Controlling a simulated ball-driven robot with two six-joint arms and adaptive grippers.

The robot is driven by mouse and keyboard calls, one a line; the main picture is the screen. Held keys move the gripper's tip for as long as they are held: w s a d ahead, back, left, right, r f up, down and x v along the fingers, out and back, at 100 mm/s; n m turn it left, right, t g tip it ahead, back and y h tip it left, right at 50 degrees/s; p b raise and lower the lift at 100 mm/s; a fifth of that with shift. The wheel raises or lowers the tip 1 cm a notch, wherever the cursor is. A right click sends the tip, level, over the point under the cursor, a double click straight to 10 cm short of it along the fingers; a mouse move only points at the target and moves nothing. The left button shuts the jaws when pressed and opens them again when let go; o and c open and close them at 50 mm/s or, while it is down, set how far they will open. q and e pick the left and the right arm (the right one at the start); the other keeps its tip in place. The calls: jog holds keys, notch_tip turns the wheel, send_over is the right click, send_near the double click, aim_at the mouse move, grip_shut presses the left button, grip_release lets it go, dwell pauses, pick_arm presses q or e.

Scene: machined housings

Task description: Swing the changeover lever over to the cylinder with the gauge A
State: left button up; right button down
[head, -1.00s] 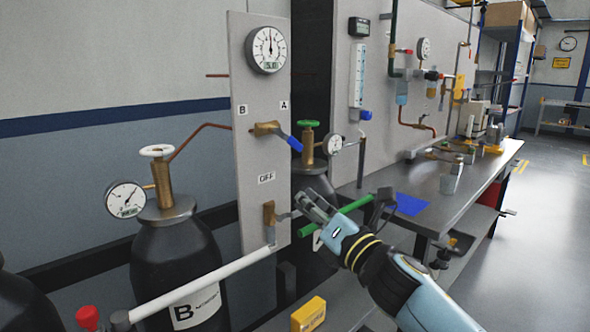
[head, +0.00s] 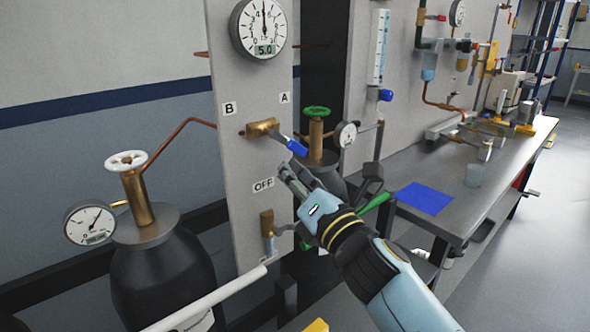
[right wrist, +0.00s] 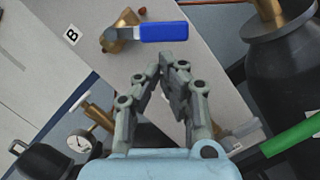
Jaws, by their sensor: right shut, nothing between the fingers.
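The changeover lever has a blue handle (head: 297,147) on a brass valve body (head: 262,129), mounted on a grey panel (head: 236,185). The handle points right and slightly down, below the A label (head: 284,97). In the right wrist view the blue handle (right wrist: 164,33) lies beyond my fingertips. My right gripper (head: 284,171) is shut and empty, just below the handle, with a small gap. A cylinder with a green handwheel (head: 317,112) and a small gauge (head: 345,134) stands right of the panel, partly hidden. My left gripper is out of view.
A black cylinder (head: 160,278) with a white handwheel (head: 126,161) and gauge (head: 90,222) stands left. Below the lever are the OFF label (head: 263,185) and another brass valve (head: 267,225). A bench with a blue mat (head: 424,198) stands right.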

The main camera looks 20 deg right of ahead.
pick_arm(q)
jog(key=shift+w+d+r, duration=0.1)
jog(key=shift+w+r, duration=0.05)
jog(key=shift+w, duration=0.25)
pick_arm(e)
jog(key=shift+w+r, duration=0.1)
jog(key=shift+r, duration=0.1)
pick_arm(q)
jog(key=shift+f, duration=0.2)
pick_arm(e)
jog(key=shift+w+d+r+n, duration=0.3)
jog(key=shift+d+r+n, duration=0.15)
jog(key=shift+n, duration=0.25)
